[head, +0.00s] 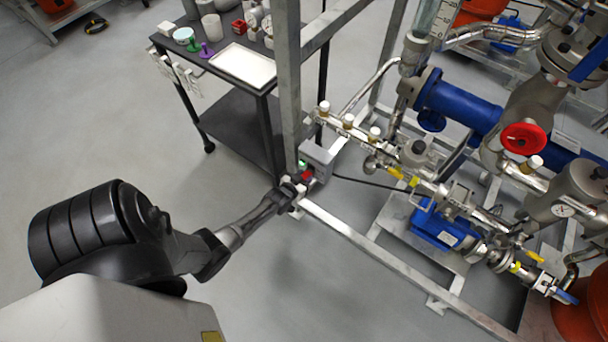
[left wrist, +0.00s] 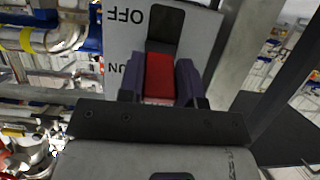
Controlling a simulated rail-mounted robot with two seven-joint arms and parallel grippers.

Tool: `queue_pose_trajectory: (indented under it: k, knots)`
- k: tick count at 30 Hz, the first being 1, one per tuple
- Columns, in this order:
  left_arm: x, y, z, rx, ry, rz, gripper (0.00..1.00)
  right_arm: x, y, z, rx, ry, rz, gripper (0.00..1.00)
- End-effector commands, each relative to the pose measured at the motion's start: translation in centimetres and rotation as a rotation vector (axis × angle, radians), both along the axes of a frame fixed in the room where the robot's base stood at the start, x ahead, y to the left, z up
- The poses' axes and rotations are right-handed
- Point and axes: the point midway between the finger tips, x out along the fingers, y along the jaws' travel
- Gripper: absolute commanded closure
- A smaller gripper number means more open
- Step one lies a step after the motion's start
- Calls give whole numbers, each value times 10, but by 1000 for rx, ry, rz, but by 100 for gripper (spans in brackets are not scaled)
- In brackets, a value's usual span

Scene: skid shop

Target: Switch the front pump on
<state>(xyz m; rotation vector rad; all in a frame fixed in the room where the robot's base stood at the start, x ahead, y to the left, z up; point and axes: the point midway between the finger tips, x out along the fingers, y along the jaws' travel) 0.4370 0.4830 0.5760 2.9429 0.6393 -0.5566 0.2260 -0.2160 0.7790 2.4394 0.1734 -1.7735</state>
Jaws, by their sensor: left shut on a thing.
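The pump's grey switch box (head: 317,158) is fixed on the skid frame beside an upright post. It carries a red switch handle and a green spot in the head view. My left gripper (head: 299,188) is at the box. In the left wrist view the box face (left wrist: 195,35) shows the letters OFF and part of another word, upside down. The gripper's fingers (left wrist: 160,82) are shut on the red switch handle (left wrist: 160,72), one on each side. The front pump's blue motor (head: 440,226) sits low on the skid. My right gripper is not in view.
The skid's grey post (head: 287,75) stands right by the box, and a low frame rail (head: 400,268) runs towards the lower right. Pipes and valves, including a red handwheel (head: 523,139), fill the right. A dark cart (head: 235,125) with a white tray (head: 243,66) stands behind. The floor at left is clear.

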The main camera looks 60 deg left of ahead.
Motion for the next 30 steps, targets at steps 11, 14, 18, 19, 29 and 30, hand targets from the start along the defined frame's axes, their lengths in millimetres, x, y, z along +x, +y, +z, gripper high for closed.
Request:
queue_pose_trajectory:
  k: [11, 14, 18, 19, 29, 30]
  knots:
    - [1, 0, 1, -7, 15, 0, 92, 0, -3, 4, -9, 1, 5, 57]
    - [1, 0, 2, -6, 14, 0, 92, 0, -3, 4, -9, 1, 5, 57]
    - [1, 1, 2, -6, 14, 0, 61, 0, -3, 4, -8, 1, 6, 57]
    - [1, 0, 2, -6, 14, 0, 59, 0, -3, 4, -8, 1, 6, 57]
    - [1, 0, 1, -7, 15, 0, 43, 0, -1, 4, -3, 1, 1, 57]
    - [1, 0, 1, -7, 15, 0, 43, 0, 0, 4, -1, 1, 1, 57]
